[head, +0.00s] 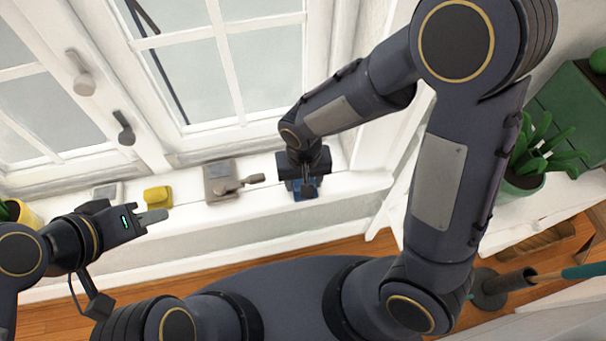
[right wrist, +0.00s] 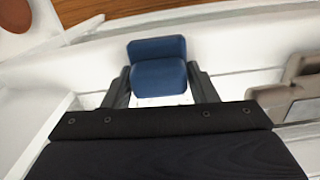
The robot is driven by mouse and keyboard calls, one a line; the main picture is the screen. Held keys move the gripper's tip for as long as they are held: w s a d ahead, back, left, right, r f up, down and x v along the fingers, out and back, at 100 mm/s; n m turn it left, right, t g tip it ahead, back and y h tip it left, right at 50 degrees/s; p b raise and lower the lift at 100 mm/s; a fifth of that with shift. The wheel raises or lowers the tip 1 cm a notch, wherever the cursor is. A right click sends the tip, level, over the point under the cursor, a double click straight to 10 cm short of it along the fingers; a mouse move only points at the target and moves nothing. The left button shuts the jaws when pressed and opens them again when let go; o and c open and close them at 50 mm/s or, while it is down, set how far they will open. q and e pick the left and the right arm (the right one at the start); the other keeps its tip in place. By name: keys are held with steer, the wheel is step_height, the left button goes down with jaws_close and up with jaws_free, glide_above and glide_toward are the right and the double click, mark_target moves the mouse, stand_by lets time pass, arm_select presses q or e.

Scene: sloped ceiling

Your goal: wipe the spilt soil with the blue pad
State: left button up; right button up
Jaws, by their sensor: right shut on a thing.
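The blue pad (right wrist: 158,68) is between the two fingers of my right gripper (right wrist: 160,88) in the right wrist view. In the head view, my right gripper (head: 303,186) is shut on the pad (head: 298,194), low at the white window sill, and partly covers it. I cannot tell whether the pad touches the sill. I see no spilt soil in either view; the gripper and pad may hide it. My left gripper (head: 152,217) hangs in front of the sill at the left, apart from the pad. Its fingers are seen edge-on, so their opening is unclear.
A beige block with a lever (head: 222,184) stands on the sill (head: 258,208) left of the pad. A yellow block (head: 157,196) is farther left. A potted plant (head: 530,165) and a green box (head: 572,105) are at the right. Window panes rise behind the sill.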

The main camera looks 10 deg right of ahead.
steer(key=shift+a, duration=0.9)
steer(key=shift+w+a+p, duration=0.15)
steer(key=shift+w+p, duration=0.2)
steer(key=shift+w, duration=4.45)
steer(key=shift+w+f, duration=0.1)
steer(key=shift+w, duration=0.15)
steer(key=shift+c, duration=0.4)
